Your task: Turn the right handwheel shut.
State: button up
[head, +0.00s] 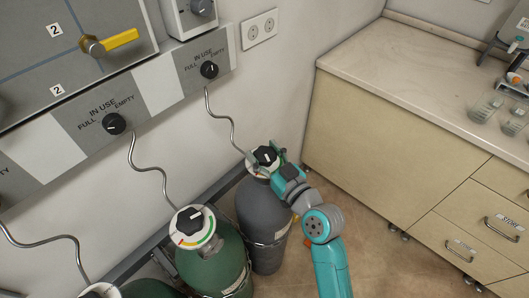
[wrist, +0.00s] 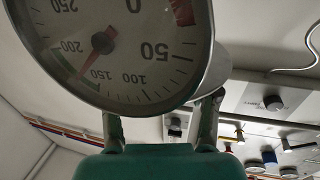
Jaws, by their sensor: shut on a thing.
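The right handwheel (head: 266,156) is a black knob on a pale round plate with a red mark, on top of the grey gas cylinder (head: 262,218). My gripper (head: 280,163) reaches it from the right in the head view and is shut on it. In the wrist view a large round gauge (wrist: 130,55) with a red needle between 150 and 200 fills the upper left. The two fingers of my gripper (wrist: 162,112) reach up behind the gauge, which hides their tips and the grip itself.
A green cylinder (head: 214,262) with its own black-knobbed top (head: 190,221) stands to the left. Thin curly pipes run up to the wall panel (head: 100,115). A beige cabinet (head: 395,150) stands at right, with open floor before it.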

jog(key=shift+m+t+h, duration=0.65)
jog(key=shift+m+h, duration=0.85)
jog(key=shift+h, duration=0.7)
jog(key=shift+m+t+h, duration=0.65)
jog(key=shift+m+h, duration=0.85)
jog(key=shift+h, duration=0.7)
jog(key=shift+m+g+h, duration=0.3)
jog(key=shift+m+h, duration=1.3)
jog(key=shift+h, duration=0.9)
jog(key=shift+f+m+h, duration=0.1)
jog(key=shift+m+h, duration=0.2)
jog(key=shift+h, duration=0.2)
jog(key=o, duration=1.2)
jog(key=v, duration=1.2)
jog(key=shift+d, duration=0.1)
